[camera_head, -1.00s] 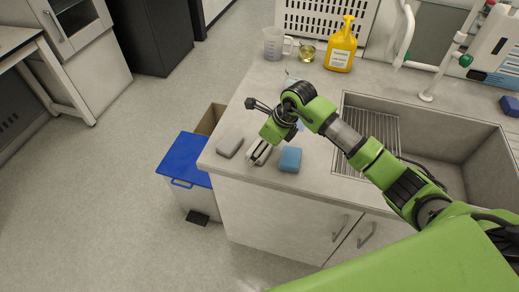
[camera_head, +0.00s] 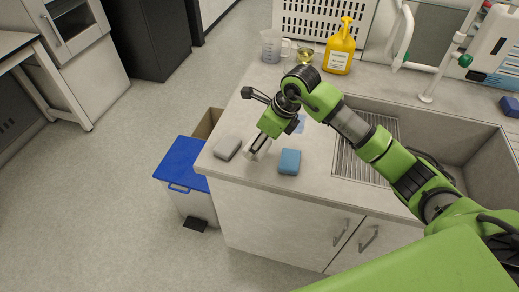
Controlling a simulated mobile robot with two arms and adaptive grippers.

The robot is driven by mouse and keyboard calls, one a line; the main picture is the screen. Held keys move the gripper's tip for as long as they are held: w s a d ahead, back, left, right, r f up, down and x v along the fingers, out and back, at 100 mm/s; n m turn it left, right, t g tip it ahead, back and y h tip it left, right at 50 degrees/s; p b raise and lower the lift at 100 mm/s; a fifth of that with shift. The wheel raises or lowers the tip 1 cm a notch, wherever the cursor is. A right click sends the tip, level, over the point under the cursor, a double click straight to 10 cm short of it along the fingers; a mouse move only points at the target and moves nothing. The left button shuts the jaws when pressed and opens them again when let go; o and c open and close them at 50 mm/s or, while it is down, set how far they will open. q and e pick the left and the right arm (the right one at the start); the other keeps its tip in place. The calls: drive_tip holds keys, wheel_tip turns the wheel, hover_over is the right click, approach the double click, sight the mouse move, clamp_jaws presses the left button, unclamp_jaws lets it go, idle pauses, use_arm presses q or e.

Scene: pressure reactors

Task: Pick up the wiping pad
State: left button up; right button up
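A grey pad (camera_head: 227,148) lies on the counter near its left front corner. A blue pad (camera_head: 289,161) lies to its right, near the front edge. The task does not say which is the wiping pad. My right gripper (camera_head: 257,149) points down at the counter between the two pads, its tips low and close to the surface. Something pale shows at its fingertips; I cannot tell whether it is the fingers or a held object. My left gripper is not in view.
The sink (camera_head: 462,140) lies to the right. A yellow bottle (camera_head: 339,52), a clear beaker (camera_head: 271,48) and a small glass of yellow liquid (camera_head: 305,55) stand at the back. A blue-lidded bin (camera_head: 182,163) stands left of the counter (camera_head: 236,122).

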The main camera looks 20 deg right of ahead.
drive_tip(key=s+r, duration=0.1)
drive_tip(key=r, duration=0.1)
drive_tip(key=s+a+r+b, duration=0.1)
drive_tip(key=s+r, duration=0.1)
drive_tip(key=shift+s+r, duration=0.1)
drive_tip(key=shift+s, duration=0.05)
drive_tip(key=s+a+r+b, duration=0.2)
drive_tip(key=s+a+r, duration=0.1)
drive_tip(key=s, duration=0.5)
drive_tip(key=shift+s+a+r, duration=0.15)
drive_tip(key=shift+s+r, duration=0.15)
drive_tip(key=shift+r, duration=0.25)
drive_tip(key=shift+o, duration=0.4)
drive_tip(key=shift+c, duration=1.3)
drive_tip(key=shift+w, duration=0.1)
